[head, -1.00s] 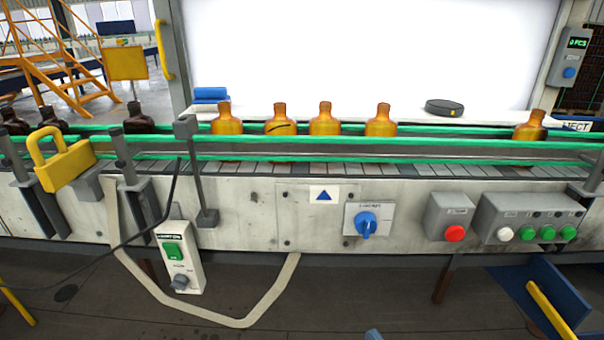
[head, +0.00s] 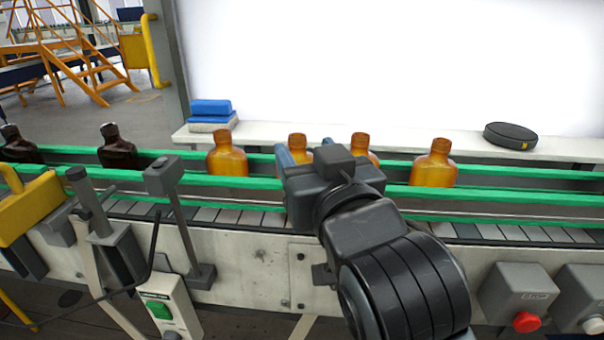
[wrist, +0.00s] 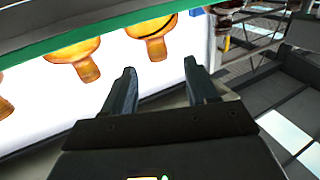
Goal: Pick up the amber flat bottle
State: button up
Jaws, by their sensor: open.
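Amber bottles stand in a row on the conveyor, behind its green rail. In the head view they are a left one (head: 227,158), a second (head: 298,142) and a third (head: 365,146) partly hidden by my gripper, and a right one (head: 436,166). I cannot tell which is the flat one. My gripper (head: 304,153) is open and empty over the front rail. In the wrist view my gripper (wrist: 160,78) points towards the row, with fingers apart. An amber bottle with a dark curved line (wrist: 155,30) lies beyond the fingertips, apart from them; another (wrist: 76,55) is left of it.
Green guide rails (head: 520,199) run along the conveyor in front of and behind the bottles. Dark bottles (head: 118,148) stand at the left. A grey post (head: 180,205) rises left of my gripper. A black round object (head: 510,136) and blue block (head: 210,107) sit on the back ledge.

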aim_at(300, 143)
jog(key=p+x, duration=0.1)
jog(key=x, duration=0.5)
jog(key=shift+w+d+f, duration=0.1)
jog(key=shift+d+f, duration=0.05)
grip_shut()
dwell(0.4)
